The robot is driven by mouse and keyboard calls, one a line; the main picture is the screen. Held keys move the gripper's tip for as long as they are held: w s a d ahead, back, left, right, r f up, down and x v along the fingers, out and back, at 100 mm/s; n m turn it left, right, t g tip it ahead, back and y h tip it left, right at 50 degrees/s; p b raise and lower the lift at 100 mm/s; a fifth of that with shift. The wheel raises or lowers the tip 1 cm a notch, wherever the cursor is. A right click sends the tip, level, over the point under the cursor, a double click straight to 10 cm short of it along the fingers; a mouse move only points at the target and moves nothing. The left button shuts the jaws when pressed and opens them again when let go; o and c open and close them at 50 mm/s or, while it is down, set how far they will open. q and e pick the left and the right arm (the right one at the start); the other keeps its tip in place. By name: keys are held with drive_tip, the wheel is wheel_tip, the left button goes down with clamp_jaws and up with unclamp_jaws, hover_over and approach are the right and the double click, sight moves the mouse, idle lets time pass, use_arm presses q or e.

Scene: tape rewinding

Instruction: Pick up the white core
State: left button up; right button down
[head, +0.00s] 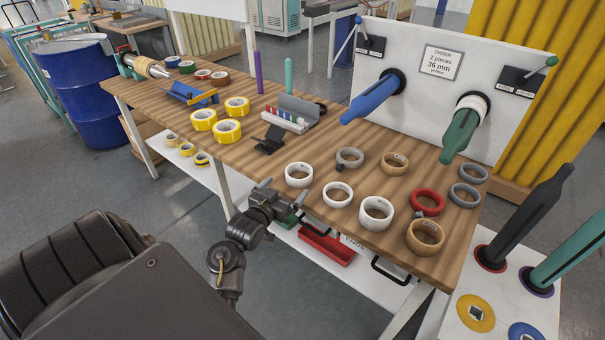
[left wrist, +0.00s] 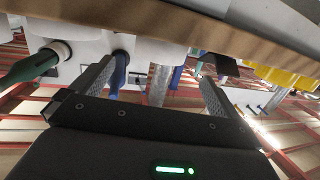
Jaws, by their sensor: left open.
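Three white cores lie on the wooden workbench (head: 232,160): one at the left (head: 298,174), one in the middle (head: 338,194) and a wider one at the right (head: 376,213). The frames do not tell which one is the task's white core. My left gripper (head: 282,193) is at the bench's front edge, just in front of the left white core and apart from it. In the left wrist view its two fingers (left wrist: 158,72) stand wide apart with nothing gripped, and the bench edge crosses the top. My right gripper is not in view.
Grey rings (head: 349,158), brown rings (head: 425,235) and a red ring (head: 428,201) lie near the white cores. Yellow tape rolls (head: 203,120) are further left. A blue spindle (head: 370,98) and a green spindle (head: 461,134) stick out over the back. A red tray (head: 326,246) is below.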

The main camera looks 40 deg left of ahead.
sight(292, 180)
use_arm(q)
drive_tip(key=x, duration=0.4)
drive_tip(key=shift+w+a+f, duration=0.15)
drive_tip(key=shift+w+a, duration=0.1)
drive_tip(key=shift+w, duration=0.35)
drive_tip(key=p+x, duration=0.1)
drive_tip(key=x, duration=0.3)
drive_tip(key=shift+w, duration=0.4)
drive_tip(key=c, duration=0.9)
